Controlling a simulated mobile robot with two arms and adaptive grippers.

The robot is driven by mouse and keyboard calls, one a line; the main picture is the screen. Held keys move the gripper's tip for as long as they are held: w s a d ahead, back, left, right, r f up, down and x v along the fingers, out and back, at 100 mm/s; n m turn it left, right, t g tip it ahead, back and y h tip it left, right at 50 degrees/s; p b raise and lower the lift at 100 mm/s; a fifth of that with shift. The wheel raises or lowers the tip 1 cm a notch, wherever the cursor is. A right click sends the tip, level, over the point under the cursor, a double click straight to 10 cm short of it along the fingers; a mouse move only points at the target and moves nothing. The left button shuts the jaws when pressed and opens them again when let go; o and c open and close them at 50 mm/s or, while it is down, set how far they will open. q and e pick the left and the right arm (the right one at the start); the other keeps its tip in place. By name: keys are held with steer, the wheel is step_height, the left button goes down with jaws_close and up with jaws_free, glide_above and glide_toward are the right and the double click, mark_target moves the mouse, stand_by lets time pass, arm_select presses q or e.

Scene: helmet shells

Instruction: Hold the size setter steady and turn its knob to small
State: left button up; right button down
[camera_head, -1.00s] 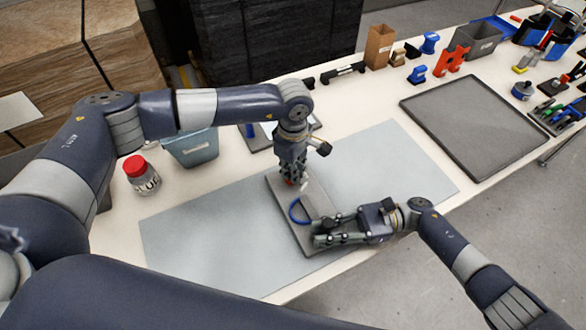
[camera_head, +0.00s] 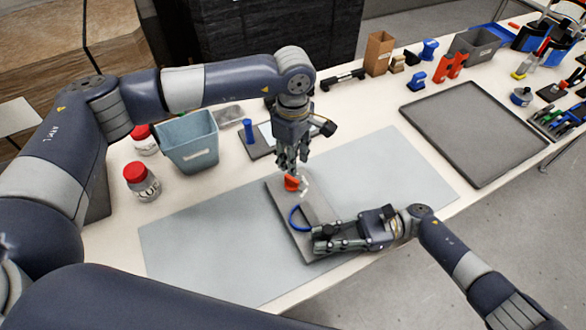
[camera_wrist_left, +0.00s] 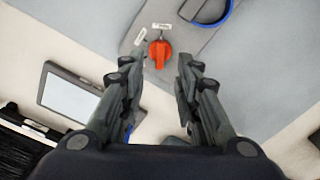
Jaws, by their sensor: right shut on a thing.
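The size setter is a flat grey board (camera_head: 285,211) on the mat, with a blue curved band (camera_head: 294,218) on it. Its orange-red knob (camera_head: 291,184) is near the far end. In the left wrist view the knob (camera_wrist_left: 159,52) has its bar pointing down the picture, with small white labels (camera_wrist_left: 162,27) beside it, too small to read. My left gripper (camera_head: 288,168) is open and empty just above the knob, its fingers (camera_wrist_left: 154,68) apart on either side in the wrist view. My right gripper (camera_head: 317,240) is shut on the board's near end, partly hiding it.
A blue-grey bin (camera_head: 190,145) and jars with red lids (camera_head: 142,182) stand at the left. A small dark stand with a blue peg (camera_head: 249,131) is behind the mat (camera_head: 200,245). A dark tray (camera_head: 475,130) lies at the right. The mat is clear on both sides.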

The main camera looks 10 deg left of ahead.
arm_select(q)
step_height(320, 180, up, 4)
stand_by(0.5)
arm_select(e)
steer(key=c, duration=1.4)
jaws_free()
steer(key=shift+d, duration=0.1)
